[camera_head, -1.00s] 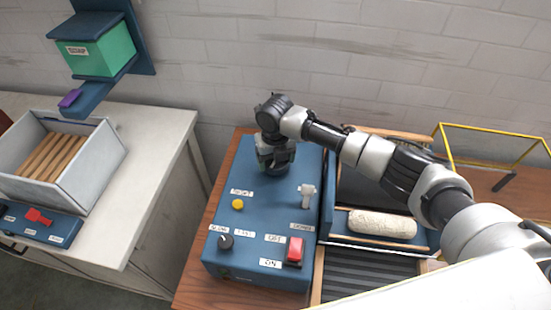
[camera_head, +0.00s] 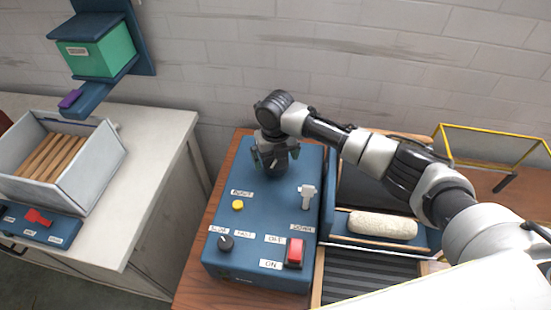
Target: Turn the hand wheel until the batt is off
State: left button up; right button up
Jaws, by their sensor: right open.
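A cream, roll-shaped batt (camera_head: 382,224) lies in the blue machine tray right of the control box. My right gripper (camera_head: 272,165) points down over the back of the blue control box (camera_head: 262,215). It is open, and its fingers are partly hidden by my own wrist. No hand wheel shows clearly; anything under the gripper is hidden. My left gripper is out of view.
The control box carries a yellow button (camera_head: 238,205), a black knob (camera_head: 226,243), a red switch (camera_head: 294,252) and a grey lever (camera_head: 307,197). A yellow frame (camera_head: 490,130) stands at right. A grey bin (camera_head: 90,165) with wooden sticks sits on the left white table.

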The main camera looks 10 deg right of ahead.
notch_tip(320, 180, up, 10)
jog(key=b, duration=0.1)
jog(key=shift+b, duration=0.4)
jog(key=shift+f, duration=0.15)
